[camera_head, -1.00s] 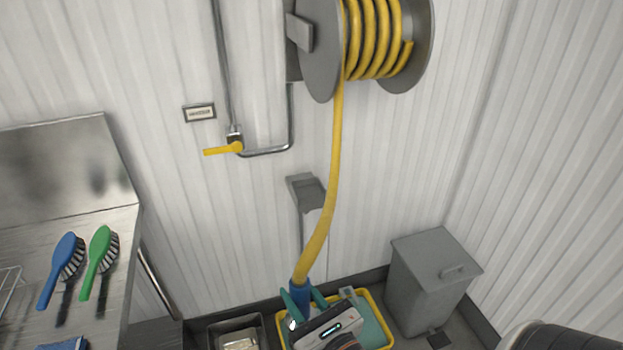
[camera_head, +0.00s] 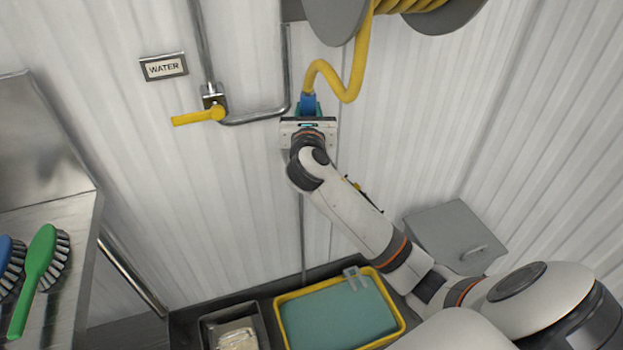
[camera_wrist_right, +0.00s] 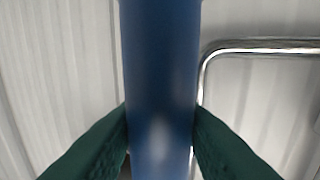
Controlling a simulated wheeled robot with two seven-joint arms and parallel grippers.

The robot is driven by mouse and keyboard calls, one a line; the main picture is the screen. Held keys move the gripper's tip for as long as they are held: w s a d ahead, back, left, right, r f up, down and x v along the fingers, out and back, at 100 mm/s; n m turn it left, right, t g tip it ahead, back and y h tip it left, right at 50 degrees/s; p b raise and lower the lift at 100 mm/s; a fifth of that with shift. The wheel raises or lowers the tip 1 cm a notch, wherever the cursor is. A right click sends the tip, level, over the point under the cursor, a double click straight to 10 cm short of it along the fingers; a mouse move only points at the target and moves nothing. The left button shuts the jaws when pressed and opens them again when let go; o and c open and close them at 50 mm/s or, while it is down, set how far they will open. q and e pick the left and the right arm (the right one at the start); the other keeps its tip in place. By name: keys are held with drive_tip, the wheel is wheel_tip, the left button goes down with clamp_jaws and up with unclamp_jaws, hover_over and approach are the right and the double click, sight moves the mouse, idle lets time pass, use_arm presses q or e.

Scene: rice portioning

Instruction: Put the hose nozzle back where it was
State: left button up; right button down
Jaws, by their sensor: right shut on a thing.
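The hose nozzle is blue (camera_head: 308,103) and sits at the end of the yellow hose (camera_head: 350,85). My right gripper (camera_head: 308,114) is shut on it, up near the wall and below the hose reel (camera_head: 335,18). In the right wrist view the blue nozzle (camera_wrist_right: 160,80) stands upright between the dark green fingers (camera_wrist_right: 160,145), which press on both its sides. The grey wall holder seen earlier is hidden behind my right gripper and arm, so I cannot tell whether the nozzle touches it. My left gripper is not in view.
A yellow valve handle (camera_head: 198,116) and a bent pipe (camera_head: 255,120) are on the wall left of my gripper. Below are a yellow-rimmed tub (camera_head: 283,325) with teal contents, a dark tray (camera_head: 208,330) and a grey bin (camera_head: 450,235). A green brush (camera_head: 40,255) lies on the steel counter.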

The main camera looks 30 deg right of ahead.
drive_tip(key=shift+w+d+r, duration=0.3)
drive_tip(key=shift+w+d, duration=0.1)
drive_tip(key=shift+d, duration=0.1)
drive_tip(key=shift+d+f+m+h, duration=0.2)
drive_tip(key=shift+m+h, duration=0.1)
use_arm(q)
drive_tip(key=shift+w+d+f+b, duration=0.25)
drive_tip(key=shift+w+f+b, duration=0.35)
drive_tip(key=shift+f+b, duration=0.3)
use_arm(e)
wheel_tip(320, 180, down, 9)
drive_tip(key=shift+f, duration=0.1)
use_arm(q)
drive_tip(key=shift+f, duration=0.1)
use_arm(e)
drive_tip(key=c, duration=1)
unclamp_jaws()
drive_tip(key=shift+f, duration=0.1)
drive_tip(key=shift+c, duration=0.2)
drive_tip(key=shift+a, duration=0.1)
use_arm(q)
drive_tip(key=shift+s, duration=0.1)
use_arm(e)
drive_tip(key=v, duration=1.2)
drive_tip(key=shift+r, duration=0.3)
